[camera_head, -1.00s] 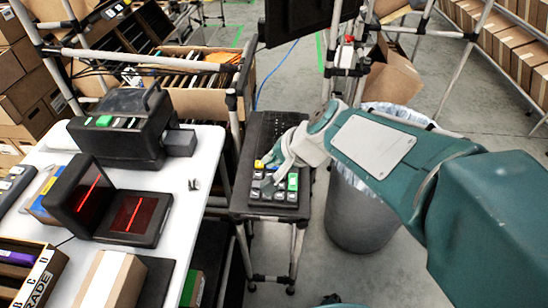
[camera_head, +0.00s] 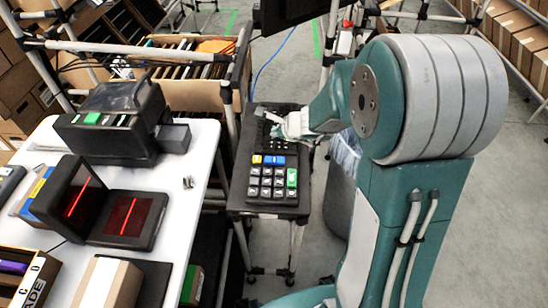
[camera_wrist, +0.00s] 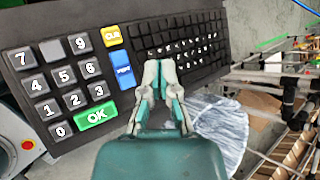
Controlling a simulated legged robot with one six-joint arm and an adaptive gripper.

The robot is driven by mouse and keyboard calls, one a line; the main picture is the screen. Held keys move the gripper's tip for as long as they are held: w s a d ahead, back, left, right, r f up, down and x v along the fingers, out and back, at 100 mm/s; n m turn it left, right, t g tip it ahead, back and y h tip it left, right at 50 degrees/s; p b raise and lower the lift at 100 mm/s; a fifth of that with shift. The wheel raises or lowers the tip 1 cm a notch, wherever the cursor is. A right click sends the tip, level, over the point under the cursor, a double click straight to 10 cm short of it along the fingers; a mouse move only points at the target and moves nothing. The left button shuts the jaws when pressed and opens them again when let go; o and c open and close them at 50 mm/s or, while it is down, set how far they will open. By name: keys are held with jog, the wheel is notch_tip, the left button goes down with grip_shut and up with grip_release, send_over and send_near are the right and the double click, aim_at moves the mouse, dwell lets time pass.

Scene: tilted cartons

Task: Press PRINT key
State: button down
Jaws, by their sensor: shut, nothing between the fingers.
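The black keyboard (camera_head: 238,192) lies on a small stand, with number keys at the near end and letter keys at the far end. Its blue PRINT key (camera_head: 274,160) sits beside the yellow key (camera_head: 257,159), above the green key (camera_head: 292,178). In the wrist view the PRINT key (camera_wrist: 122,72) lies just left of my fingertips, between the yellow CLR key (camera_wrist: 112,36) and the green OK key (camera_wrist: 97,117). My gripper (camera_wrist: 161,75) is shut and empty, over the near edge of the letter keys. In the head view my gripper (camera_head: 280,126) is beyond the PRINT key; contact cannot be told.
A white table (camera_head: 205,150) at left holds a black printer-like device (camera_head: 110,135), a scanner with red lines (camera_head: 128,215) and a carton (camera_head: 108,283). A bin with a clear liner (camera_wrist: 222,130) stands right of the keyboard. A dark monitor (camera_head: 295,12) hangs behind.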

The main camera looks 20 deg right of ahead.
aim_at(275, 161)
jog(key=shift+f, duration=4.4)
jog(key=shift+f, duration=0.3)
